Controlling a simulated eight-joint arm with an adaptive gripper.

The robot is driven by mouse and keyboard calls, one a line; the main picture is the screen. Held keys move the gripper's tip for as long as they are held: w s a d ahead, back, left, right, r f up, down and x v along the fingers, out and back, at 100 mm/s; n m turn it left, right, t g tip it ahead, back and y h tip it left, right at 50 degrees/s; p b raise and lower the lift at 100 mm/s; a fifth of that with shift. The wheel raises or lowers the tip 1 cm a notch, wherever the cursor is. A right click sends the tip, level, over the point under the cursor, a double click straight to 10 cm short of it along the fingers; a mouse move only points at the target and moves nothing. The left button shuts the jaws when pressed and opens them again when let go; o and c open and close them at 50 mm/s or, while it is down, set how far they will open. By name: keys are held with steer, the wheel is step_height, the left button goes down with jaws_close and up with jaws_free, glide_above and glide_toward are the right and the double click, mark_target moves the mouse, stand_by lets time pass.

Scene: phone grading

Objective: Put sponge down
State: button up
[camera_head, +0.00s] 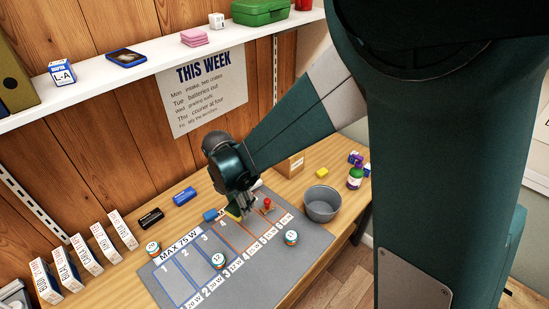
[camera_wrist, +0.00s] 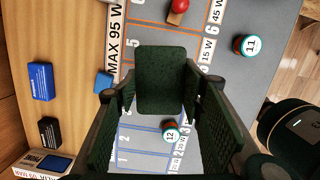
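A sponge (camera_head: 233,213) with a dark green face and a yellowish edge is in my gripper (camera_head: 243,206). In the wrist view the sponge's dark green face (camera_wrist: 166,82) spans the space between the two fingers, which close on its sides. My gripper (camera_wrist: 164,108) holds it over the grey mat (camera_head: 190,300), above the numbered slots in the mat's middle. The head view does not show clearly whether the sponge touches the mat. The gripper and the sponge hide part of the slots.
Round jars labelled 12 (camera_head: 218,260), 11 (camera_head: 291,237) and 20 (camera_head: 153,248) stand on or beside the mat. A red-topped item (camera_head: 267,203) and a grey bowl (camera_head: 322,205) are to the right. A blue block (camera_head: 210,215) lies near the mat's far edge. A yellow block (camera_head: 321,173) lies farther right.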

steer(key=w+d+r+p, duration=0.4)
steer(key=w+d, duration=0.2)
steer(key=w, duration=0.5)
steer(key=w+d+r+m+p, duration=0.1)
steer(key=w+d+r+p, duration=0.3)
steer(key=w, duration=0.6)
steer(key=w+d+r+p, duration=0.4)
steer(key=w+d, duration=0.4)
steer(key=w, duration=0.3)
steer(key=shift+w+m, duration=0.3)
steer(key=shift+w, duration=0.05)
steer(key=shift+f, duration=0.1)
steer(key=shift+f+p, duration=0.35)
steer(key=shift+f, duration=2.7)
steer(key=shift+f, duration=0.1)
steer(key=shift+f, duration=1.75)
steer(key=shift+f, duration=0.2)
steer(key=o, duration=0.6)
